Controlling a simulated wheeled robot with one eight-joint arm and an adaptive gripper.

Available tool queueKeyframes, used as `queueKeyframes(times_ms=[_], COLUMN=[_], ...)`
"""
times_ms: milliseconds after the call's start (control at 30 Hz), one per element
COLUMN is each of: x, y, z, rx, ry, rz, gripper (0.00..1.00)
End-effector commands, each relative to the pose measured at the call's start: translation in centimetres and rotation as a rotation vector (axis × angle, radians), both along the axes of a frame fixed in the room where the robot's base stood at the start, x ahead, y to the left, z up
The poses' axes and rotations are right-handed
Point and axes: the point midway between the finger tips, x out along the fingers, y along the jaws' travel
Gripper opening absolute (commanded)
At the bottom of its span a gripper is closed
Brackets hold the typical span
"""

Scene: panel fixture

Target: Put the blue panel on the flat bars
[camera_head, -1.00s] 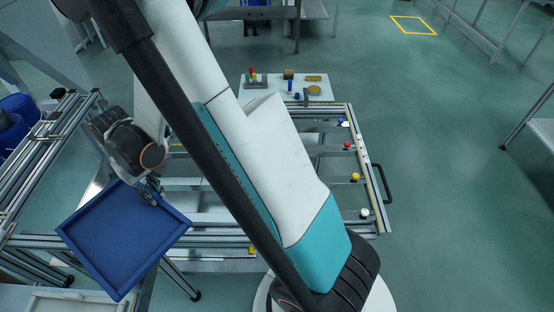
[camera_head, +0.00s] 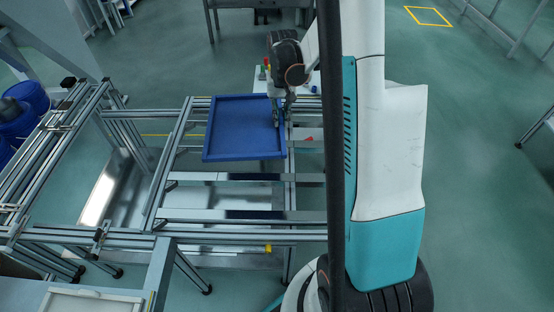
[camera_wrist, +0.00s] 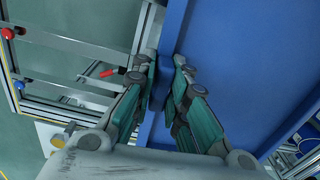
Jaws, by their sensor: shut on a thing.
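The blue panel (camera_head: 243,127) is a shallow rectangular tray-like board with a raised rim. In the head view it is over the far part of the metal frame, and its right rim is in my gripper (camera_head: 281,115). In the wrist view my gripper (camera_wrist: 160,92) is shut on the rim of the blue panel (camera_wrist: 235,60). The flat bars (camera_head: 230,177) run across the frame; two bare ones show nearer than the panel. The panel hides what lies beneath it, and I cannot tell whether it touches the bars.
An aluminium frame (camera_head: 163,190) surrounds the bars. Red (camera_wrist: 8,33) and blue (camera_wrist: 19,85) knobs show in the wrist view. Blue barrels (camera_head: 22,110) stand at the far left beside another rail frame. A small table with parts is behind. Open floor lies to the right.

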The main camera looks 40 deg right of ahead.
Motion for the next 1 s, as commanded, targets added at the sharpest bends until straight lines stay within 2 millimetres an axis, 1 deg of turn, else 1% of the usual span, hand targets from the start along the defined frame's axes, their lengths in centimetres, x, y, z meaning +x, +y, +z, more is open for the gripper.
queueKeyframes(times_ms=[33,100,167,267,367,500,800,900,1000], x=[-0.2,-0.5,-0.6,-0.7,-0.7,-0.7,-0.7,-0.7,-0.7], y=[-1.0,-2.0,-2.5,-2.9,-3.0,-3.0,-2.9,-2.9,-2.9], z=[0.1,0.3,0.3,-0.4,-2.3,-5.6,-12.5,-14.1,-15.0], rx=[0.001,0.001,0.001,0.002,0.001,0.001,0.001,0.001,0.001], ry=[0.0,0.0,0.0,-0.001,0.0,0.0,0.0,0.0,0.0], rz=[-0.025,-0.049,-0.062,-0.072,-0.072,-0.072,-0.071,-0.071,-0.071], gripper=[0.0,0.0,0.0,0.0,0.0,0.0,0.0,0.0,0.0])
